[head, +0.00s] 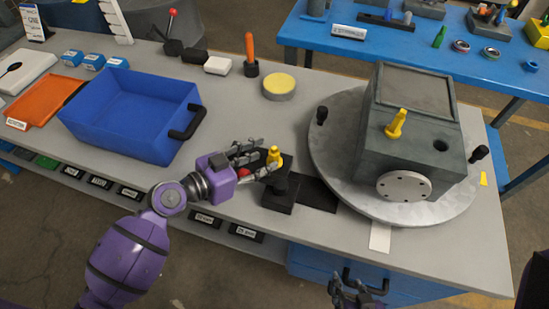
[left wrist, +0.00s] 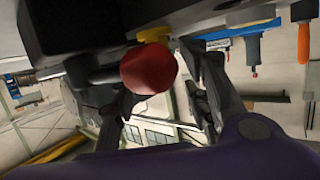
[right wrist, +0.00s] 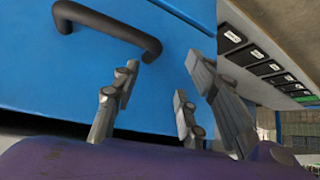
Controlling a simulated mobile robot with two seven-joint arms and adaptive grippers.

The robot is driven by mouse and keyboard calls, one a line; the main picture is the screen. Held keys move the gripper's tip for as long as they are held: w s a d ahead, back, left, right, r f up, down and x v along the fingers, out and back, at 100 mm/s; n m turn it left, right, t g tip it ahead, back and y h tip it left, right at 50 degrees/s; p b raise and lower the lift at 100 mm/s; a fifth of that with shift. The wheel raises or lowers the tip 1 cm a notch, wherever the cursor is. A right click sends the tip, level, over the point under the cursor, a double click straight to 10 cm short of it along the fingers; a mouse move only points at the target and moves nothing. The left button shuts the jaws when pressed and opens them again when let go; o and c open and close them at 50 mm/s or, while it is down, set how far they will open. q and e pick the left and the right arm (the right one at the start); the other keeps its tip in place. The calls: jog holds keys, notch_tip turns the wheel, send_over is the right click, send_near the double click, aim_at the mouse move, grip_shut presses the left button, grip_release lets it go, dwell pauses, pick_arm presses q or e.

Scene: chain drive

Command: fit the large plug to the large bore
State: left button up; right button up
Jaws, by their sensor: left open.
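A yellow plug (head: 274,158) stands upright on a black fixture (head: 278,192) at the table's front. My left gripper (head: 260,158) is open beside it, its fingers around the fixture's top. In the left wrist view a red knob (left wrist: 148,70) sits between the open fingers (left wrist: 160,95), with yellow (left wrist: 155,35) behind it. A second yellow plug (head: 397,122) stands upright on the grey housing (head: 395,155). An open dark bore (head: 440,146) is in the housing's top, to its right. I cannot tell which plug is larger. My right gripper (head: 355,290) is open and empty before the table.
The housing rests on a round metal plate (head: 335,150) with black knobs at its rim. A blue bin (head: 125,115) and an orange tray (head: 45,100) stand left. A yellow-topped disc (head: 279,86) lies behind the fixture. A drawer handle (right wrist: 110,25) is near my right gripper.

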aim_at(274, 158)
pick_arm(q)
jog(key=shift+x, duration=1.35)
grip_shut()
